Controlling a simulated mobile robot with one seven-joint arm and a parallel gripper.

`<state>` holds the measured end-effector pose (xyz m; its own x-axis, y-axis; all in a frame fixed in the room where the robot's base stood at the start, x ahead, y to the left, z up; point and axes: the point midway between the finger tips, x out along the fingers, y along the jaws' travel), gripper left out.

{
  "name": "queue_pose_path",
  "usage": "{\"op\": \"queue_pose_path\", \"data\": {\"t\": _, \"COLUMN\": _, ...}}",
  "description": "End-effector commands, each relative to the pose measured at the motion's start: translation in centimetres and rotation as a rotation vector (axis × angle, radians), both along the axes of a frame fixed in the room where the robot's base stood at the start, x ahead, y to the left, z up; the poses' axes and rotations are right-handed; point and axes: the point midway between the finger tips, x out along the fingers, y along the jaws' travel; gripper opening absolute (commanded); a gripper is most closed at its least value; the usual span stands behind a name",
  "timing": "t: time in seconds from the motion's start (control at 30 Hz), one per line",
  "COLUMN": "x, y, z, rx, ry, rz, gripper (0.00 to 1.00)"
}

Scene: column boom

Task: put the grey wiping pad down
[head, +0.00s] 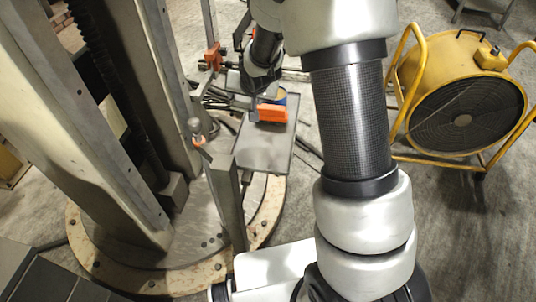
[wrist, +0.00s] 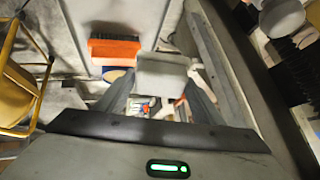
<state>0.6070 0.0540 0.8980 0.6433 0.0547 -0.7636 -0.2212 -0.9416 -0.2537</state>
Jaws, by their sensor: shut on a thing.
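The grey wiping pad (wrist: 162,76) is a pale grey block between the two fingers of my gripper (wrist: 163,88) in the wrist view. My gripper is shut on it. In the head view my gripper (head: 256,92) is at the far end of a grey metal tray (head: 264,152), partly hidden by my arm. The pad cannot be made out clearly there. In the wrist view the bare tray (wrist: 124,16) lies beyond the pad. I cannot tell whether the pad touches anything below.
An orange brush (head: 271,113) lies on the tray's far part, beside a round blue-and-tan item (head: 281,97). The tray's near part is clear. A steel column (head: 100,110) stands left on a round base plate. A yellow fan (head: 462,95) stands right.

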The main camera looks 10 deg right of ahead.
Motion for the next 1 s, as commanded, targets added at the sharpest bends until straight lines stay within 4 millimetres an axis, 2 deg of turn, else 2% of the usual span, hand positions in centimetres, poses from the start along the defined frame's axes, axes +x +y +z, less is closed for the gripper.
{"op": "queue_pose_path", "data": {"t": 0.03, "x": -0.3, "y": -0.2, "z": -1.1, "rx": -0.022, "ry": 0.032, "rz": -0.005, "gripper": 0.44}}
{"op": "queue_pose_path", "data": {"t": 0.2, "x": -2.0, "y": -2.2, "z": -2.9, "rx": -0.086, "ry": 0.157, "rz": -0.048, "gripper": 0.44}}
{"op": "queue_pose_path", "data": {"t": 0.5, "x": -5.2, "y": -5.0, "z": -4.0, "rx": -0.155, "ry": 0.314, "rz": -0.118, "gripper": 0.44}}
{"op": "queue_pose_path", "data": {"t": 0.87, "x": -5.7, "y": -5.4, "z": -3.8, "rx": -0.161, "ry": 0.333, "rz": -0.126, "gripper": 0.44}}
{"op": "queue_pose_path", "data": {"t": 1.0, "x": -5.7, "y": -5.4, "z": -5.0, "rx": -0.162, "ry": 0.335, "rz": -0.126, "gripper": 0.44}}
